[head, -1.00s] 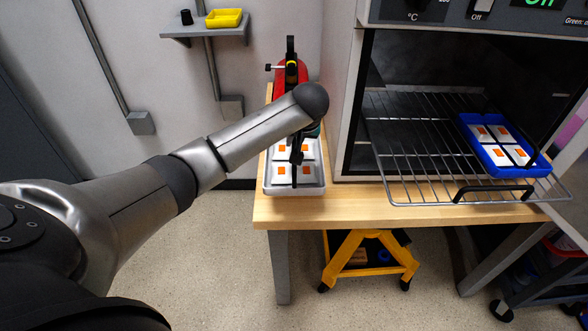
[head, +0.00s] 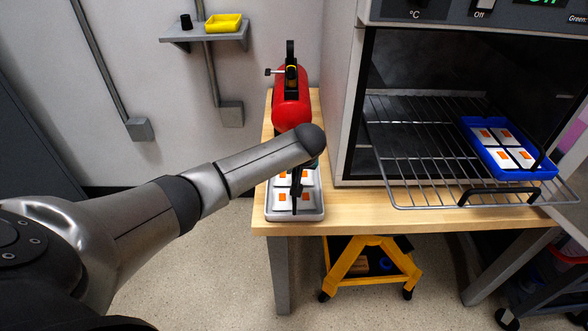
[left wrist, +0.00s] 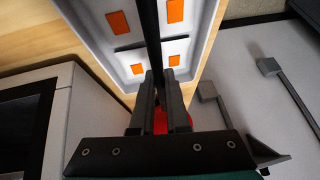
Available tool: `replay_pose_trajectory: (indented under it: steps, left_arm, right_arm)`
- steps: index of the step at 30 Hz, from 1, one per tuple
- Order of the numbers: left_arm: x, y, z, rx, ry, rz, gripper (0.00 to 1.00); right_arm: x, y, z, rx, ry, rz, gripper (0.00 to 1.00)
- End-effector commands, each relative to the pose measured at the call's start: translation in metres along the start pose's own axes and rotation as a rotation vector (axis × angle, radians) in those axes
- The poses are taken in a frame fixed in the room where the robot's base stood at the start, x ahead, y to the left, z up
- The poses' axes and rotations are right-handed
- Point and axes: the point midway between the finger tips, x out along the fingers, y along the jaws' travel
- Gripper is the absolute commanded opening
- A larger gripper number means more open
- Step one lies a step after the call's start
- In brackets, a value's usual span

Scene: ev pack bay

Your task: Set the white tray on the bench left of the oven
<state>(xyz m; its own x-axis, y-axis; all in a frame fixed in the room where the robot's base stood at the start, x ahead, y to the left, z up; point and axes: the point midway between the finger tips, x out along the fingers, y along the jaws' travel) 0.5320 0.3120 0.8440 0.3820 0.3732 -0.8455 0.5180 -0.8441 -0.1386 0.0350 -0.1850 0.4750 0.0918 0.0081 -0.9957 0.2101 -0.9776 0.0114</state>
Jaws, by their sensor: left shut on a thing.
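The white tray (head: 296,216) holds several white pieces with orange squares. It is over the wooden bench (head: 350,208), left of the oven (head: 340,120), close to the bench's front edge. I cannot tell whether it touches the bench top. My left gripper (head: 297,187) is above the tray, partly hidden behind my arm. In the left wrist view my gripper's fingers (left wrist: 160,88) are shut on the tray's black handle bar, with the tray (left wrist: 197,45) beyond them. My right gripper is not in view.
A red cylinder with a black fitting (head: 291,105) stands behind the tray. A yellow stool (head: 345,262) is under the bench.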

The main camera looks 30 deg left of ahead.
Motion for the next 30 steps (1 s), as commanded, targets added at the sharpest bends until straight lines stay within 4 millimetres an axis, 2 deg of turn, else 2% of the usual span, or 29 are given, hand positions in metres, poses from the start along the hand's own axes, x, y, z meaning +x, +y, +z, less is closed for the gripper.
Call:
replay_pose_trajectory:
  steps: [1,2,9,20,23,30]
  left_arm:
    - [0.001,0.001,0.001,0.0,0.001,0.001,0.0]
    - [0.002,0.0,0.002,0.0,-0.001,0.0,0.15]
    - [0.002,0.0,0.001,0.001,-0.001,0.0,0.42]
    - [-0.004,0.0,-0.001,0.001,0.0,0.0,0.43]
    - [-0.014,0.0,-0.001,0.002,-0.001,0.002,0.43]
    - [-0.056,0.0,-0.002,0.001,0.0,0.001,0.43]
  right_arm:
    - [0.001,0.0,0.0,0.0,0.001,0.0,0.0]
    - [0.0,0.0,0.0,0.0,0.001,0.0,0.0]
    - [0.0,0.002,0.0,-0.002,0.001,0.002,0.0]
    - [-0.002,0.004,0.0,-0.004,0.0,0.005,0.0]
    - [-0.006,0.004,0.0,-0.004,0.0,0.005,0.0]
    - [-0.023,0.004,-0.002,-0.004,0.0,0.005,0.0]
